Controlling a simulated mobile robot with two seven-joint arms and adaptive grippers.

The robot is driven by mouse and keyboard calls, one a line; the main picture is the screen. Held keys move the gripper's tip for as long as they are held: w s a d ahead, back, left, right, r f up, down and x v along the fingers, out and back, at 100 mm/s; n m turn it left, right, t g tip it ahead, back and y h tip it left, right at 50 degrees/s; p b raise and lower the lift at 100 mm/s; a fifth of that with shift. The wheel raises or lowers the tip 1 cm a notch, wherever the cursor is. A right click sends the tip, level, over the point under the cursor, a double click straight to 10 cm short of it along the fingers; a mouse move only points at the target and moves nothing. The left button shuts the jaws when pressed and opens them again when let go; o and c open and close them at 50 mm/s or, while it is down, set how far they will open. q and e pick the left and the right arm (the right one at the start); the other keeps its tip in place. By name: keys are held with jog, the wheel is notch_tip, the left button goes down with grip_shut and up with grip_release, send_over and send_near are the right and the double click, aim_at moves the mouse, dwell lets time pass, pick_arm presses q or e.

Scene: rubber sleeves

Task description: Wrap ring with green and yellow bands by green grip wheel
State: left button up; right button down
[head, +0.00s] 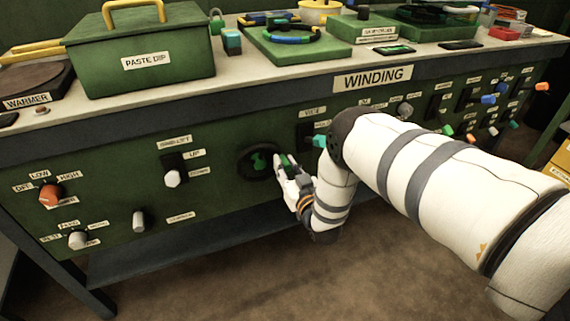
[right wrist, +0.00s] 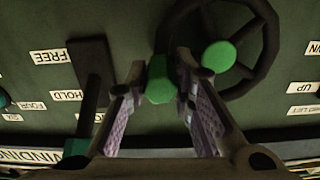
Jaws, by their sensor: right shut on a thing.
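The green grip wheel (head: 258,161) is a dark spoked handwheel on the green front panel under the WINDING label. In the right wrist view the wheel (right wrist: 268,50) has a green hub, and a green grip (right wrist: 160,80) sticks out at its rim. My right gripper (head: 290,175) is at the wheel's right side, its fingers closed on the green grip in the right wrist view (right wrist: 160,100). A dark ring with coloured bands (head: 290,38) lies on a green block on the bench top; its band colours are too small to tell surely. My left gripper is out of view.
The panel has a HOLD/FREE lever (right wrist: 90,85) beside the wheel, a white-tipped switch (head: 173,178), an orange knob (head: 50,194) and several other controls. A PASTE DIP box (head: 145,60) stands on the bench top. The floor in front is clear.

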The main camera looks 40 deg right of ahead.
jog(key=f+m+b, duration=0.1)
jog(key=m, duration=0.1)
jog(key=shift+f+m, duration=0.4)
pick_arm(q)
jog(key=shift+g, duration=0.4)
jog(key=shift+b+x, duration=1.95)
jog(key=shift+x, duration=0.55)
pick_arm(e)
jog(key=shift+w+a+f+m, duration=0.1)
jog(key=shift+a+f+m, duration=0.5)
jog(key=shift+m, duration=1.1)
jog(key=shift+w+a+f+m, duration=0.1)
jog(key=shift+a+f+m, duration=0.45)
jog(key=shift+m, duration=1.15)
jog(key=shift+w+a+f+m, duration=0.1)
jog(key=shift+a+f+m, duration=0.15)
jog(key=shift+f+m, duration=1.05)
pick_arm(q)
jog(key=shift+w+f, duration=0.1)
pick_arm(e)
jog(key=shift+r+m, duration=0.4)
jog(key=shift+m, duration=0.1)
jog(key=c, duration=1.4)
grip_release()
jog(key=shift+o, duration=0.2)
